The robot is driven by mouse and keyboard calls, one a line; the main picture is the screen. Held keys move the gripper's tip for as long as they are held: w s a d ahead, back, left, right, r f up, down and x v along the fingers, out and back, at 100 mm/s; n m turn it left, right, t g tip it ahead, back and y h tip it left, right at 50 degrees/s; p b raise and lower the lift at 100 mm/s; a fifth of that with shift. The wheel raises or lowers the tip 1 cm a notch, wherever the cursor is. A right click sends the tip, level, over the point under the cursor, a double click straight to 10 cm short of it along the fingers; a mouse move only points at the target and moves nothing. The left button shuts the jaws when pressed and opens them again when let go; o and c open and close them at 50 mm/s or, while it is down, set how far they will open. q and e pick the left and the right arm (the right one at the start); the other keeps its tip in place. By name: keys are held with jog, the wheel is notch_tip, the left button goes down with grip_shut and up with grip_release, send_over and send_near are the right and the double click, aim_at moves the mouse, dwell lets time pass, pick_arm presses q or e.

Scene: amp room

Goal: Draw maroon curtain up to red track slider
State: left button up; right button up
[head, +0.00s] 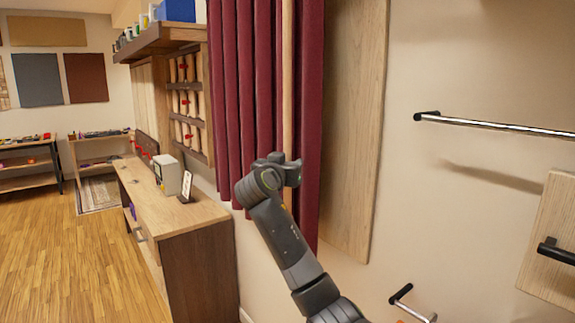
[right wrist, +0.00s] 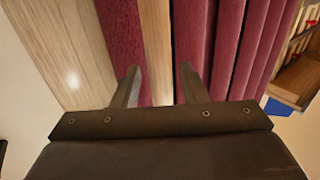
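The maroon curtain (head: 243,100) hangs in vertical folds at the centre of the head view, its top cut off by the frame. A light wooden vertical strip (head: 287,75) runs down the curtain. My right gripper (head: 292,172) is at this strip near the curtain's lower part. In the right wrist view, its two fingers (right wrist: 158,78) stand apart, with the wooden strip (right wrist: 156,40) between them and gaps on both sides. Maroon folds (right wrist: 222,45) show on either side of the strip. No red track slider shows. My left gripper is out of view.
A wooden panel (head: 352,130) is on the wall right of the curtain. A metal bar (head: 490,124) and black handles (head: 556,251) stick out farther right. A wooden cabinet (head: 185,220) stands left, below a shelf (head: 160,42). The floor (head: 60,250) at left is clear.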

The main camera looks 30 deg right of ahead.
jog(key=b+v, duration=0.4)
jog(key=v, duration=1.3)
jog(key=shift+s+b, duration=0.2)
jog(key=shift+b, duration=0.15)
jog(key=shift+a+f, duration=0.1)
